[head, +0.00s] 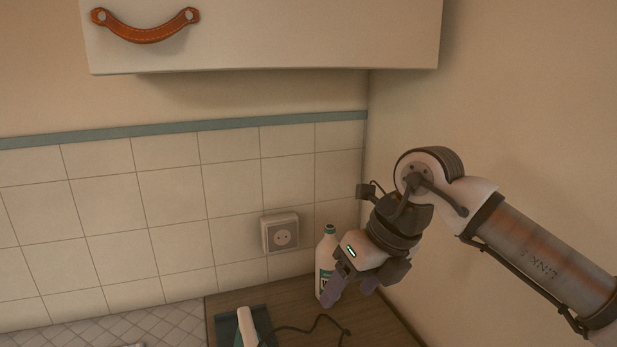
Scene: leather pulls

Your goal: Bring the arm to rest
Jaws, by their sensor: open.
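My arm reaches in from the right edge of the head view and bends down at the wrist. My gripper (347,290) points downward above the wooden counter near the corner, in front of a white bottle. Its fingers are open, and I see nothing held between them. The gripper covers part of the bottle; whether it touches the bottle cannot be told from this view.
The white bottle (327,247) stands on the wooden counter (385,325). A white-handled object (246,327) with a dark cord lies left of it. A wall socket (281,233) is behind. A cabinet (300,35) with a leather pull (146,30) hangs above.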

